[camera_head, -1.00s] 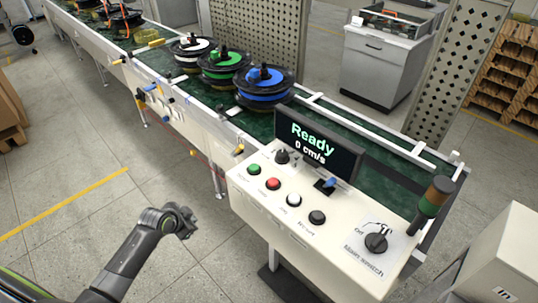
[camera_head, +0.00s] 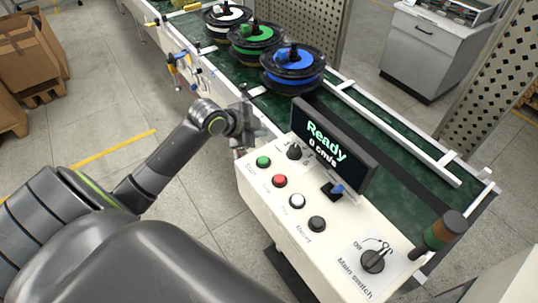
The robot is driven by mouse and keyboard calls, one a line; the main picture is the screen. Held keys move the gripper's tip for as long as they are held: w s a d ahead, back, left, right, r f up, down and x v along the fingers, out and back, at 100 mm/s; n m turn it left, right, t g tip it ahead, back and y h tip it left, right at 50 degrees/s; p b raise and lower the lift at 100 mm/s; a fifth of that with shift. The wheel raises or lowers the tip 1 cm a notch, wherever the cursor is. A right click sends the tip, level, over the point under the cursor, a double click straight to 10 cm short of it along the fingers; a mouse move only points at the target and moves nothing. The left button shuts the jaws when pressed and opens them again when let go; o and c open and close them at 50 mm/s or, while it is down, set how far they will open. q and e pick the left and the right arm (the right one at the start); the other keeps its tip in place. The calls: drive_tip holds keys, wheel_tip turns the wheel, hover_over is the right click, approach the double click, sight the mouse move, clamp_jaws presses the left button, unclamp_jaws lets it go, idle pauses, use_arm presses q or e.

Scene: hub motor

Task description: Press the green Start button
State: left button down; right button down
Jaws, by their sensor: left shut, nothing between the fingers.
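The green Start button (camera_head: 263,162) sits at the far left end of a white control panel (camera_head: 258,197), beside a red button (camera_head: 279,181). My left gripper (camera_head: 246,128) is shut and empty. In the picture it shows just above and a little left of the green button, at the panel's upper left corner. I cannot tell its exact height over the panel. The button is in plain view. The display (camera_head: 330,150) on the panel reads "Ready" and "0 cm/s". My right gripper is not in view.
A white button (camera_head: 297,201), a black button (camera_head: 317,224), a main switch (camera_head: 372,261) and a signal lamp (camera_head: 440,231) share the panel. Behind it runs a green conveyor (camera_head: 405,158) with several hub motors, the nearest blue (camera_head: 292,67). Cardboard boxes (camera_head: 30,55) stand at upper left.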

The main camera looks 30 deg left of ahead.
use_arm(q)
drive_tip(key=shift+s, duration=0.15)
drive_tip(key=b, duration=0.8)
hover_over(260, 161)
wheel_tip(260, 161, down, 8)
drive_tip(key=shift+f, duration=0.45)
drive_tip(key=shift+f, duration=0.15)
idle(1.4)
drive_tip(key=shift+f, duration=0.25)
